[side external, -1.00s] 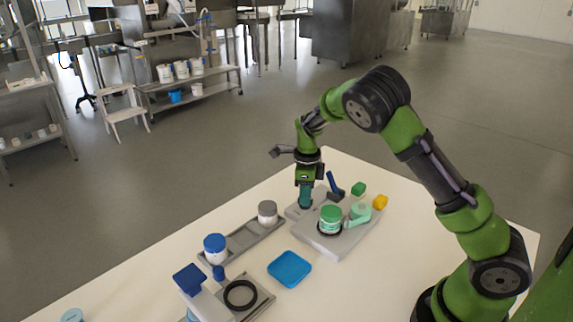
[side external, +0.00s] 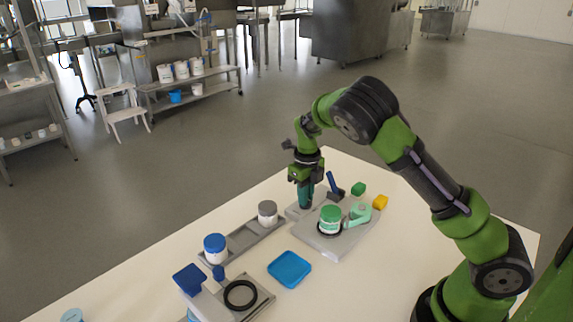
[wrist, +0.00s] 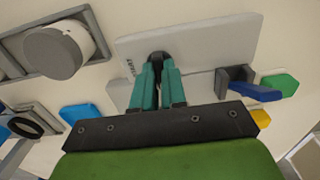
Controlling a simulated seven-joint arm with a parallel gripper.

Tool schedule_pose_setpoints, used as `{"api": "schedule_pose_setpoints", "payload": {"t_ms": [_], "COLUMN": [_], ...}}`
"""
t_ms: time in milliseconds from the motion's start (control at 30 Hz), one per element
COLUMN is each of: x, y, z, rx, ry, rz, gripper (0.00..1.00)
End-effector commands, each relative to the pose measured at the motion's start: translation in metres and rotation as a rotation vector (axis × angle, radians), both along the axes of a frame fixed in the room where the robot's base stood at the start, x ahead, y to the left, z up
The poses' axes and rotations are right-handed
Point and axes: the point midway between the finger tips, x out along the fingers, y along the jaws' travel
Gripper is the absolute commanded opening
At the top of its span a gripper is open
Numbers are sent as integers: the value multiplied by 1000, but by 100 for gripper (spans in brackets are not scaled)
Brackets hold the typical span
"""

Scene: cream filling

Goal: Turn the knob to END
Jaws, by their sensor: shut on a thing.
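My gripper (side external: 305,205) points down at the back left of a grey device base (side external: 333,243). In the wrist view its two teal fingers (wrist: 158,75) are closed on a dark round knob (wrist: 157,57). The knob stands by the edge of a light grey plate (wrist: 205,45). No END mark is visible. In the side view the fingers hide the knob, and its pointing direction cannot be told.
A green-lidded jar (side external: 330,217), a dark-blue lever (side external: 335,185), and green (side external: 358,188) and yellow (side external: 380,202) blocks are close by. A grey-lidded jar (side external: 267,212) and a blue-lidded jar (side external: 215,247) stand in a rack. A blue tray (side external: 289,268) lies in front.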

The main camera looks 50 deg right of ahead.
Motion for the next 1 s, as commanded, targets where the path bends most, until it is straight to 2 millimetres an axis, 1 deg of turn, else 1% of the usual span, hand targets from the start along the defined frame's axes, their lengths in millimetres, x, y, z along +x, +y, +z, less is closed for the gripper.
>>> {"api": "schedule_pose_setpoints", "payload": {"t_ms": [367, 400, 567, 867, 967, 1000], "x": [1, 1, 1, 0, 1, 1], "y": [1, 1, 0, 0, 0, 0], "z": [1, 1, 0, 1, 9, 14], "rx": [3, 3, 2, 1, 0, 1], "ry": [-2, -2, -2, -1, -3, -5], "rz": [-10, -10, -9, -7, -5, -6], "gripper": [0, 13, 37, 37, 37, 37]}}
